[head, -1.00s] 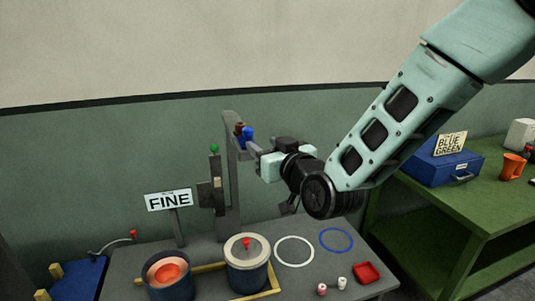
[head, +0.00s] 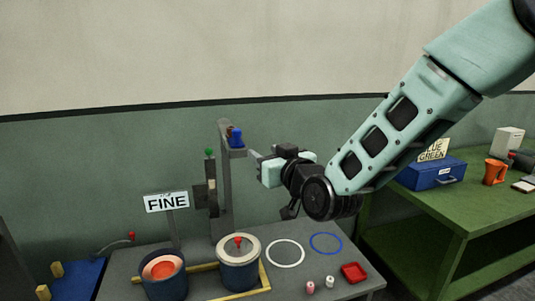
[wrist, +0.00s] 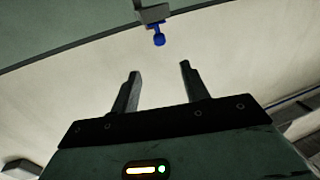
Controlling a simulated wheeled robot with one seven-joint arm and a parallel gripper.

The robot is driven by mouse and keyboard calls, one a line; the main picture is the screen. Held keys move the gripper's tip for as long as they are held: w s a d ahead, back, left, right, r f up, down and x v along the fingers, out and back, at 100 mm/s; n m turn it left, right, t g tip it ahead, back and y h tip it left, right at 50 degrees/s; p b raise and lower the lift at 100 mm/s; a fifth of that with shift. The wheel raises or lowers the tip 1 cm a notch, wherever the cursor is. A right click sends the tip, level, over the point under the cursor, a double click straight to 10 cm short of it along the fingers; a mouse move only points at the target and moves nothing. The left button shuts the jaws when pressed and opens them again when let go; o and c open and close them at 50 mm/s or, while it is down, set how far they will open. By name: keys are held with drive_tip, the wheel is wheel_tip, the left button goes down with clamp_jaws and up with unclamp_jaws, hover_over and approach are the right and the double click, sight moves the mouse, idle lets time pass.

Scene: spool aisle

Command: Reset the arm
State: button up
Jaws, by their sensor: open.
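My gripper (head: 256,158) is held above the grey table (head: 210,290), just right of a grey post (head: 226,190). In the wrist view its two fingers (wrist: 158,85) are apart with nothing between them. A blue knob-like piece (head: 236,137) sits on the bracket at the top of the post. It also shows in the wrist view (wrist: 159,38), beyond the fingertips and apart from them. My arm reaches in from the upper right.
A lidded pot (head: 239,270) and an open pot with orange contents (head: 163,270) stand by a yellow frame. A green bench (head: 470,215) holds a blue box (head: 431,179).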

drive_tip(key=s+d+f+n+g+h, duration=0.15)
drive_tip(key=s+f+g, duration=0.3)
drive_tip(key=s, duration=0.45)
drive_tip(key=s+d+f+g+h, duration=0.2)
drive_tip(key=s+f+g, duration=0.25)
drive_tip(key=s, duration=0.45)
drive_tip(key=s+d+f+g+h, duration=0.1)
drive_tip(key=s+d+g+h, duration=0.1)
drive_tip(key=s+d, duration=0.3)
drive_tip(key=s+d+f+g+h, duration=0.1)
drive_tip(key=s+d+g+h, duration=0.2)
drive_tip(key=s, duration=0.9)
drive_tip(key=d+g, duration=0.1)
drive_tip(key=d, duration=0.1)
drive_tip(key=shift+s+d+g, duration=0.15)
drive_tip(key=shift+d+g, duration=0.15)
drive_tip(key=shift+d, duration=0.1)
